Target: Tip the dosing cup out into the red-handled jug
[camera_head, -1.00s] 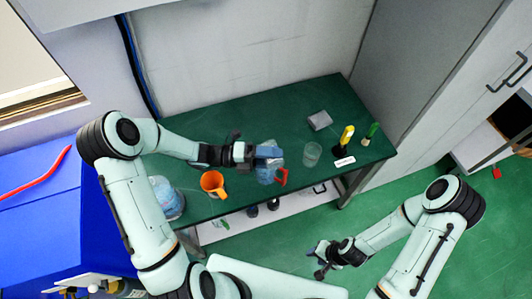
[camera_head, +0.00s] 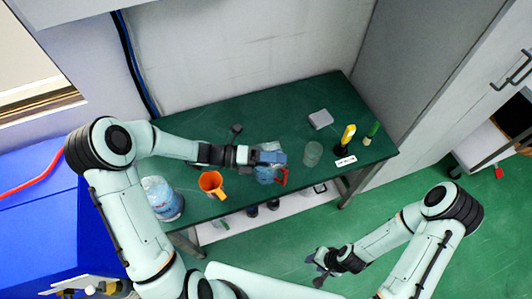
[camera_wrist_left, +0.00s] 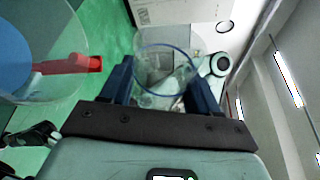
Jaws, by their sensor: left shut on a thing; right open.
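The jug (camera_head: 265,175) is clear with a bluish tint and stands on the green table. Its red handle (camera_head: 282,178) points right. In the left wrist view the jug (camera_wrist_left: 35,88) fills the left side, with the red handle (camera_wrist_left: 70,64) seen through its clear wall. My left gripper (camera_head: 276,157) is over the jug, shut on the dosing cup (camera_wrist_left: 165,68), a clear cup with a blue rim. The left wrist view is rolled over and the cup looks tilted; its contents cannot be told. My right gripper (camera_head: 320,265) is open and empty, in front of the table.
A clear glass (camera_head: 313,153) stands right of the jug. An orange mug (camera_head: 211,184) and a large bluish container (camera_head: 162,198) stand left. A grey box (camera_head: 320,119), a yellow-topped item (camera_head: 348,134) and a white label (camera_head: 345,161) are at the right. The table's back middle is mostly clear.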

